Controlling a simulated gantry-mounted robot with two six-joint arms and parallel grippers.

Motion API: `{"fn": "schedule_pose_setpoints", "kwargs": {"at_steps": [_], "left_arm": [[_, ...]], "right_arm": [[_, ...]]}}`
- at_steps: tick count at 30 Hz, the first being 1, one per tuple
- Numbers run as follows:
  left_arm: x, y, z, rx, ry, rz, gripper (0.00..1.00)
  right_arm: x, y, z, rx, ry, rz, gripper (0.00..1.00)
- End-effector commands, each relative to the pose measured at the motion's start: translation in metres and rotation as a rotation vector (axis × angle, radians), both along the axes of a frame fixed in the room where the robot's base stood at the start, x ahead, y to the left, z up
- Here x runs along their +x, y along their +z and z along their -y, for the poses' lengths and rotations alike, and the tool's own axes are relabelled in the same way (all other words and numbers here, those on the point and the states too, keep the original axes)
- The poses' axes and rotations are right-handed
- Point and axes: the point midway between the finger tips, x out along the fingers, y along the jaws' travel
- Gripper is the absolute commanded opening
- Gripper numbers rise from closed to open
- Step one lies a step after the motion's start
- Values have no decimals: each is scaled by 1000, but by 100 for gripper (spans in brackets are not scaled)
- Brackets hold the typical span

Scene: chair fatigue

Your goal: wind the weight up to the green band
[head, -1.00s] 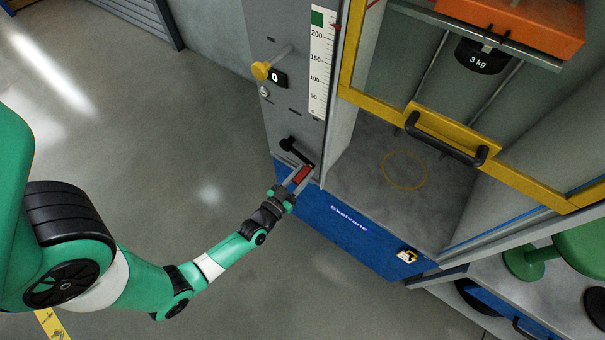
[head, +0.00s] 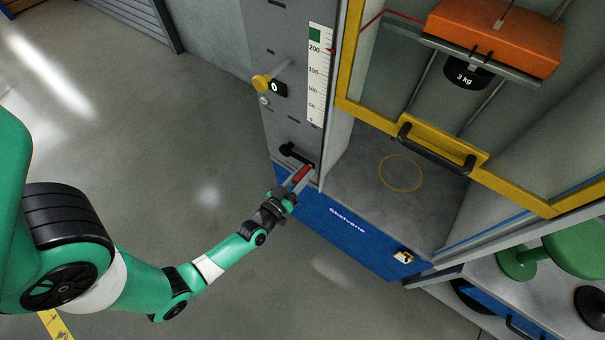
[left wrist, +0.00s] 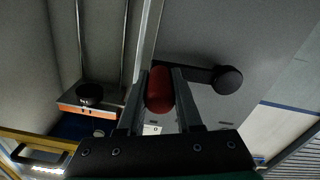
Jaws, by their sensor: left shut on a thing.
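The crank on the grey column has a black arm (head: 291,150) and a red grip (head: 301,174). My left gripper (head: 298,181) is shut on the red grip, which also shows between its fingers in the left wrist view (left wrist: 159,91). The black 3 kg weight (head: 467,75) hangs under an orange block (head: 490,36) inside the yellow-framed bay. The scale (head: 318,85) on the column carries the green band (head: 315,34) at its top. A small red pointer (head: 332,51) sits beside the scale near the 200 mark, just below the band. My right gripper is out of view.
A yellow guard frame with a black handle (head: 436,150) spans the bay front. Green dumbbell-like pieces (head: 517,263) lie at the right. The floor at left is clear.

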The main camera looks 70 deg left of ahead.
Motion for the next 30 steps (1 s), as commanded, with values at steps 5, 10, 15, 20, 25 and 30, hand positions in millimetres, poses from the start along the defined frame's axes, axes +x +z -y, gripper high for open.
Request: {"fn": "schedule_pose_setpoints", "kwargs": {"at_steps": [5, 10, 15, 20, 25, 30], "left_arm": [[0, 0, 0, 2, 0, 0, 59], [0, 0, 0, 3, 0, -1, 64], [-1, 0, 1, 2, 0, -2, 64], [-18, 1, 12, 0, -1, -5, 64], [-53, 2, 34, 0, -3, -7, 64], [-82, 2, 55, 1, -7, -4, 64]], "right_arm": [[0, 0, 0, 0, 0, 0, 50], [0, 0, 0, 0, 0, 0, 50], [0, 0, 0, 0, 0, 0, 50], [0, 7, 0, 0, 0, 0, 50], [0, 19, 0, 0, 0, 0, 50], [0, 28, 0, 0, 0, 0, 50]]}}
